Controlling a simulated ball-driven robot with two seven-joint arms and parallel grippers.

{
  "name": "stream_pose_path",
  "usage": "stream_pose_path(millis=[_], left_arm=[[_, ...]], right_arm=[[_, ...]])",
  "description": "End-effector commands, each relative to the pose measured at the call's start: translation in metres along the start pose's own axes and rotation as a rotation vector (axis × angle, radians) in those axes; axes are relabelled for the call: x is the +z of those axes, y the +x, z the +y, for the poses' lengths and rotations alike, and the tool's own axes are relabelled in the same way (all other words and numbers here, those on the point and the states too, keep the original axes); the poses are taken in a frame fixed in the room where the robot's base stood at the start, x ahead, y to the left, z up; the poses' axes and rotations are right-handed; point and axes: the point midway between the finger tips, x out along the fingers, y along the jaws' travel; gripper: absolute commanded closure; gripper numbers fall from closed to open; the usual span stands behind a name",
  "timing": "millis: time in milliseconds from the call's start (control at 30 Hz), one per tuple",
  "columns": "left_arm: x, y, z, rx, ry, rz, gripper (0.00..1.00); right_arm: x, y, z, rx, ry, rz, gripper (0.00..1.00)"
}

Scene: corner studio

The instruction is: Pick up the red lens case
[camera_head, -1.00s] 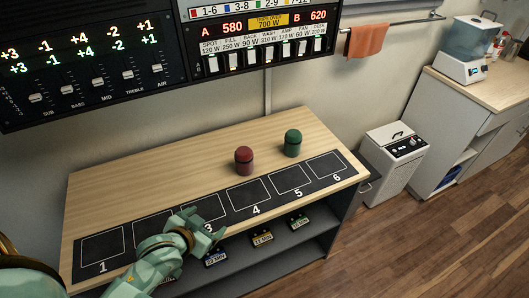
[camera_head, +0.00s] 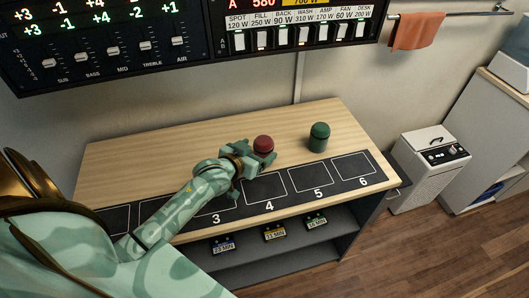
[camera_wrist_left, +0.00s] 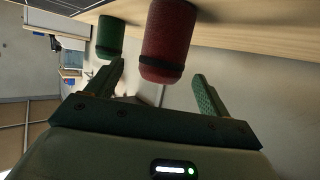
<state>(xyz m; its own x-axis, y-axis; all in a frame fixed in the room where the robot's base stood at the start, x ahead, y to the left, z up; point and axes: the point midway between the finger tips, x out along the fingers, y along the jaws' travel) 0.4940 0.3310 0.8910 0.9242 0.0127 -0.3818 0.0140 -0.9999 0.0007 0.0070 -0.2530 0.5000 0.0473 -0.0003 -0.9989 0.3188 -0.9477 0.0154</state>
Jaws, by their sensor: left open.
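The red lens case (camera_head: 263,144) stands upright on the wooden bench top, behind the numbered black strip. My left gripper (camera_head: 256,162) is open at the case's near side and hides its lower part in the head view. In the left wrist view the red lens case (camera_wrist_left: 168,42) shows ahead of and partly between the two open fingers (camera_wrist_left: 160,88). I cannot tell whether either finger touches it. A green lens case (camera_head: 318,138) stands to its right on the bench; it also shows in the wrist view (camera_wrist_left: 110,38). My right gripper is not in view.
The bench top (camera_head: 180,140) is clear at the back left. A black strip of numbered squares (camera_head: 318,178) runs along its front, with labelled items on the shelf below. A control panel (camera_head: 100,45) hangs above the bench. A white appliance (camera_head: 432,160) stands right.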

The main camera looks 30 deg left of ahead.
Motion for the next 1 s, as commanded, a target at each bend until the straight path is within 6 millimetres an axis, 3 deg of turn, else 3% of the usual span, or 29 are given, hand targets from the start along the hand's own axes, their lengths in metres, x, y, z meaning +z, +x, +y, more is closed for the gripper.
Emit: stream_pose_path(millis=[300,567,767,1000], left_arm=[[0.002,0.047,-0.002,-0.001,0.000,-0.002,0.19],[-0.001,0.049,-0.002,-0.001,0.000,0.000,0.19],[0.000,0.048,-0.002,-0.001,0.000,-0.001,0.75],[-0.001,0.048,-0.002,-0.001,0.000,0.001,0.76]], right_arm=[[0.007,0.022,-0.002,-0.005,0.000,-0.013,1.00],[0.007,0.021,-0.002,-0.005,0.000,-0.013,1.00],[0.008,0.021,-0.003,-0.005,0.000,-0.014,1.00],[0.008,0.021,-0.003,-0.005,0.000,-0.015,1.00]])
